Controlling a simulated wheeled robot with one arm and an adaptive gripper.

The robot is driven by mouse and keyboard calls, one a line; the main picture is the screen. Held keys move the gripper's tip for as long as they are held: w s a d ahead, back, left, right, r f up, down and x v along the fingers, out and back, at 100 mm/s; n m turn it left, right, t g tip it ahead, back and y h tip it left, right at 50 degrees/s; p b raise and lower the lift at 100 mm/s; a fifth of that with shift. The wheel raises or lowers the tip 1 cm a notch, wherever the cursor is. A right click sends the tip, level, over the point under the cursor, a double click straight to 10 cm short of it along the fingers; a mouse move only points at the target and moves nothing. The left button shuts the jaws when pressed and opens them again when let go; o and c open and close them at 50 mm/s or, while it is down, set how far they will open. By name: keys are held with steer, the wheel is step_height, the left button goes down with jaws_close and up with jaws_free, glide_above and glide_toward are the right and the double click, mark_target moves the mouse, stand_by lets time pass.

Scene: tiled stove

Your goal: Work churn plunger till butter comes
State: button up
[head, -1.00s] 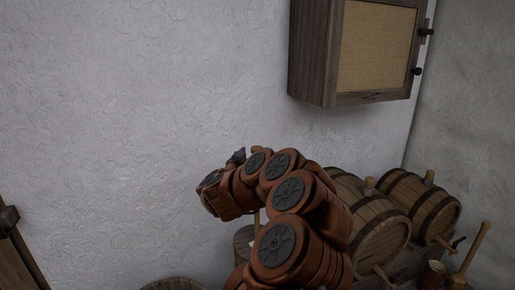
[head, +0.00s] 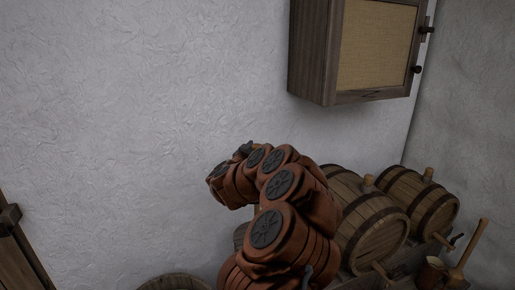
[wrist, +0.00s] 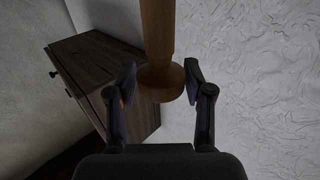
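The churn plunger's wooden handle (wrist: 158,30) runs from the top of the wrist view down to a round knob-like end (wrist: 160,82). My gripper (wrist: 160,76) has one finger on each side of this end. Both fingertips meet its edges, so the gripper appears shut on it. In the head view my arm reaches left, and my gripper (head: 243,149) shows only as a small dark part behind it.
Two barrels (head: 372,228) (head: 412,203) lie on a rack at the right. A wooden mug (head: 430,272) and a mallet-like tool (head: 470,250) stand beside them. A cabinet (head: 312,50) hangs above, also in the wrist view (wrist: 95,65). A round wooden top (head: 175,283) is at the bottom.

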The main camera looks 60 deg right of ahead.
jaws_close()
step_height(320, 180, down, 14)
steer(key=b, duration=0.7)
steer(key=shift+r, duration=0.15)
steer(key=shift+s, duration=0.1)
steer(key=shift+o, duration=0.9)
jaws_free()
steer(key=shift+o, duration=1.4)
steer(key=shift+r, duration=0.1)
steer(key=s+a, duration=0.2)
steer(key=a, duration=0.9)
steer(key=shift+s+a, duration=0.15)
steer(key=shift+a, duration=0.2)
